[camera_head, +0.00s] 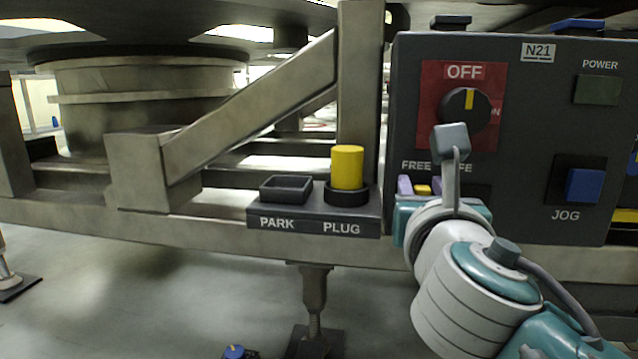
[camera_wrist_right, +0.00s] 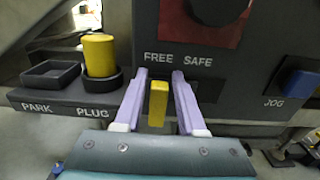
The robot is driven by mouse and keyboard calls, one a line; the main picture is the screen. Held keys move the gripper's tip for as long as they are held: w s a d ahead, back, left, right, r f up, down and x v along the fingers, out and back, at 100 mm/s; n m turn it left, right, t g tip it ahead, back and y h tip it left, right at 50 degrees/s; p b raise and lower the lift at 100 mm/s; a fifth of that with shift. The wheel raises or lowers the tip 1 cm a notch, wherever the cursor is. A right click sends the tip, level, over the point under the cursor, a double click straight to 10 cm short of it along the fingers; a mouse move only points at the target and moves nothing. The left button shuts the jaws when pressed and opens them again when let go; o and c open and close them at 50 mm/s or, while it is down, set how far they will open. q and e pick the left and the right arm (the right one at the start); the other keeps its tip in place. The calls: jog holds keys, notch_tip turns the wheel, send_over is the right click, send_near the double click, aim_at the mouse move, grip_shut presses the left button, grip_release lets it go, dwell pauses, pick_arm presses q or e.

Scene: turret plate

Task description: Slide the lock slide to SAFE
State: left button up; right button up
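The lock slide is a yellow tab (camera_wrist_right: 158,104) on the dark control box (camera_head: 400,120), below the FREE label and left of below SAFE in the right wrist view. In the head view only a small yellow bit of it (camera_head: 423,190) shows, partly hidden by my right arm. My right gripper (camera_wrist_right: 160,78) has its two lilac fingers apart, one on each side of the tab, with a narrow gap visible on both sides. The same gripper shows at the box in the head view (camera_head: 424,186). My left gripper is not in view.
A ledge with an empty PARK tray (camera_head: 286,189) and a yellow plug (camera_head: 347,167) in the PLUG socket sits left of the gripper. Above is the OFF knob (camera_head: 465,110); to the right is the blue JOG button (camera_head: 584,186). Metal beams run behind.

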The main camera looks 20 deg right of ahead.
grip_shut()
dwell(1.1)
